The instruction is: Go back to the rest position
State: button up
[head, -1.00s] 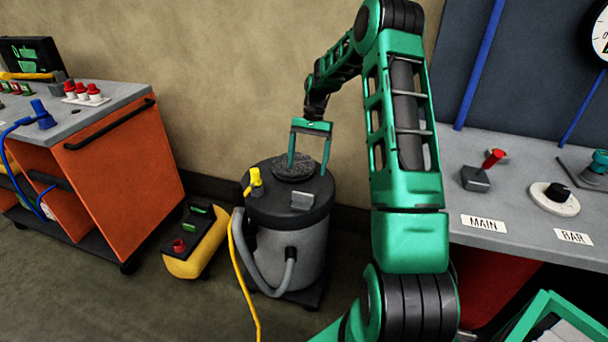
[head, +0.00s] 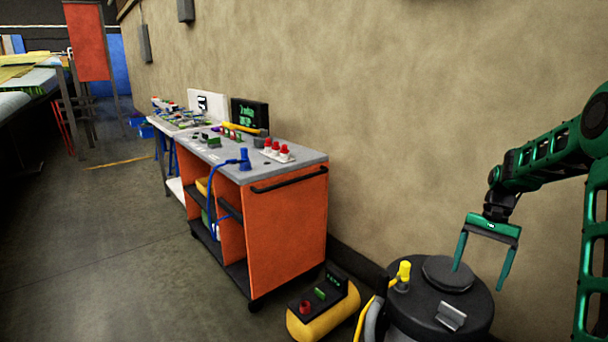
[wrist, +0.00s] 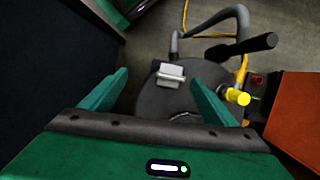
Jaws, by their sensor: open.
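My gripper (head: 480,264) is green and hangs fingers-down at the right of the head view, open and empty. It is over or just in front of the lid of a black and grey drum-shaped vacuum (head: 405,318); the exact gap cannot be told. In the wrist view both fingers (wrist: 160,86) are spread, with the dark vacuum lid (wrist: 150,102) below and beyond them. A yellow fitting (head: 403,272) and a grey latch (head: 451,316) sit on the lid. Nothing is between the fingers.
An orange cart (head: 287,230) with a grey top stands along the wall, holding a blue tool (head: 244,158) and red knobs (head: 277,150). A yellow compressor (head: 322,322) sits on the floor between cart and vacuum. The floor (head: 120,240) at left is clear.

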jog(key=s+a+r+n+t+h, duration=0.1)
jog(key=s+a+r, duration=0.1)
jog(key=s+r, duration=0.45)
jog(key=s+a+r+n+h, duration=0.15)
jog(key=s+r, duration=0.25)
jog(key=s, duration=0.6)
jog(key=s+a+t, duration=0.1)
jog(key=s+a, duration=0.1)
jog(key=s, duration=0.6)
jog(key=s+a+f, duration=0.1)
jog(key=s+a, duration=0.1)
jog(key=s, duration=0.7)
jog(key=shift+s+a+n+t, duration=0.3)
jog(key=shift+a+n+t, duration=0.05)
jog(key=shift+n+t, duration=0.1)
jog(key=shift+w+f, duration=0.25)
jog(key=shift+w, duration=0.35)
jog(key=shift+c, duration=0.7)
